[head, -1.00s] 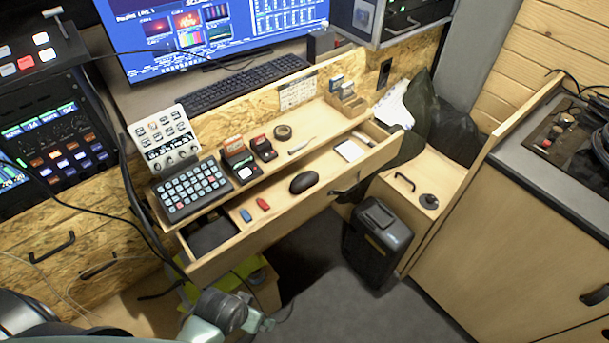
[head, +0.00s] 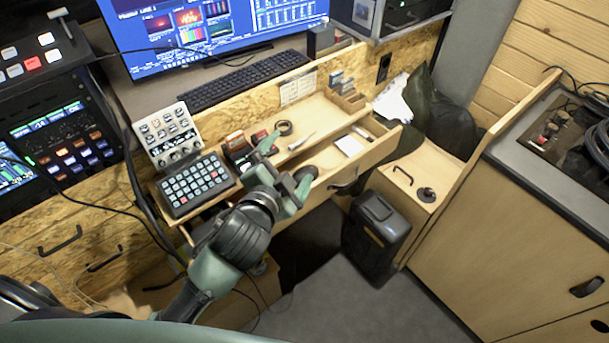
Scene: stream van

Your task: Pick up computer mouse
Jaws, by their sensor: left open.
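The black computer mouse (head: 308,171) lies in the open wooden drawer in the head view. It is partly hidden behind my left gripper. My left gripper (head: 287,164) is open and reaches over the drawer from the lower left. Its fingers are spread near the mouse, one up and left of it and one in front of it. Nothing shows between the fingers, and I cannot tell whether a finger touches the mouse. My right gripper is not in view.
The drawer also holds a white notepad (head: 349,145). A black bin (head: 376,238) stands on the floor to the right. The grey floor (head: 330,305) is clear.

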